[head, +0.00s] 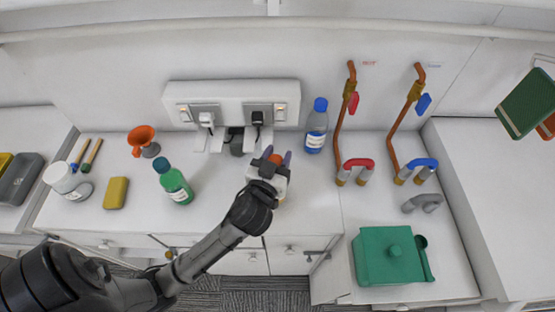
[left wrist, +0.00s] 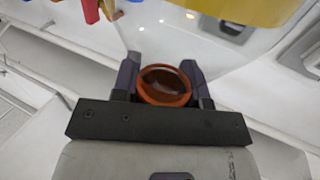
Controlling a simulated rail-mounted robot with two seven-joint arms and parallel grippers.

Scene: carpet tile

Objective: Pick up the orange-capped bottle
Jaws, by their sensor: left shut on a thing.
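The orange-capped bottle shows mainly as its round orange cap (head: 275,158) between the fingers of my left gripper (head: 274,157), near the middle of the white counter in the head view. In the left wrist view the cap (left wrist: 165,86) sits between the two dark fingertips of the left gripper (left wrist: 164,82), which are shut on it. Most of the bottle body is hidden by the gripper and wrist. I cannot tell whether it touches the counter. My right gripper is not in view.
A blue-capped bottle (head: 316,127) stands right of the gripper. A green bottle (head: 174,183), yellow sponge (head: 116,193) and orange funnel (head: 142,137) are to the left. A socket panel (head: 232,103) is behind. Red-handled and blue-handled pipes and a green box (head: 378,262) are right.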

